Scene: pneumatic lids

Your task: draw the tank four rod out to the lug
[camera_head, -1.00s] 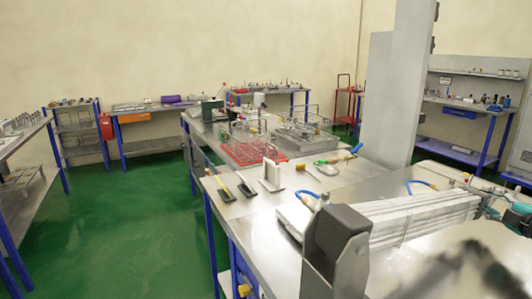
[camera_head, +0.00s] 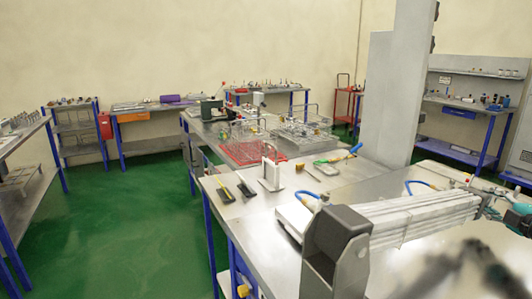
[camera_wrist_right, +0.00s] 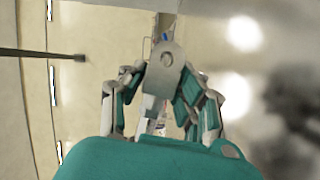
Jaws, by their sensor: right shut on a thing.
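My right gripper (camera_head: 505,212) is at the right edge of the head view, beyond the far end of long pale bars. In the right wrist view my right gripper (camera_wrist_right: 165,95) has its teal-and-silver fingers closed around a small silver piece with a rounded end (camera_wrist_right: 167,62). I cannot tell for certain that this piece is the rod. Clear framed tanks (camera_head: 243,140) stand on the bench in the head view; which is tank four cannot be told, and the lug cannot be made out. My left gripper is not in view.
A grey block (camera_head: 335,245) and the long pale bars (camera_head: 430,218) fill the near right of the bench. Hand tools (camera_head: 246,186) lie at its left edge beside a white stand (camera_head: 270,172). A pale column (camera_head: 395,100) rises behind. Green floor (camera_head: 125,220) is clear at left.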

